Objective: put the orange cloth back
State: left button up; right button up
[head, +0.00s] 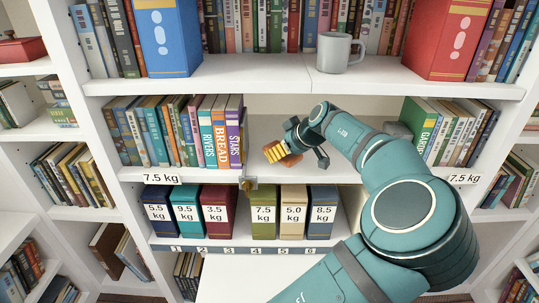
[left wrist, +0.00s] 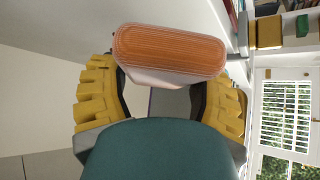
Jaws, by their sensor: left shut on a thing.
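The orange cloth (left wrist: 170,50) shows in the left wrist view as a ribbed, rounded orange top over a pale lower part. It sits between the yellow fingers of my left gripper (left wrist: 160,100), which is shut on it. In the head view, the left gripper (head: 283,152) is at the middle shelf, in the gap right of the upright books, with a small part of the orange cloth (head: 291,160) showing beside the fingers. The lower part of the cloth is mostly hidden. My right gripper is not in view.
The middle shelf (head: 315,175) has bare room between the Stars book (head: 235,131) and the green Garden book (head: 418,132). Several weight-labelled boxes, including an olive one (head: 263,213), stand below. A grey mug (head: 338,52) and a red box (head: 440,40) are above.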

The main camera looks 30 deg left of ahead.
aim_at(269, 143)
pick_arm(q)
jog(key=a, duration=0.2)
jog(key=w+a, duration=0.1)
jog(key=a, duration=0.2)
jog(key=shift+w, duration=0.15)
jog(key=shift+f+b, duration=0.7)
jog(key=shift+f, duration=1.1)
jog(key=o, duration=1.1)
jog(key=shift+r, duration=0.1)
jog(key=p+v, duration=0.2)
jog(key=v, duration=1)
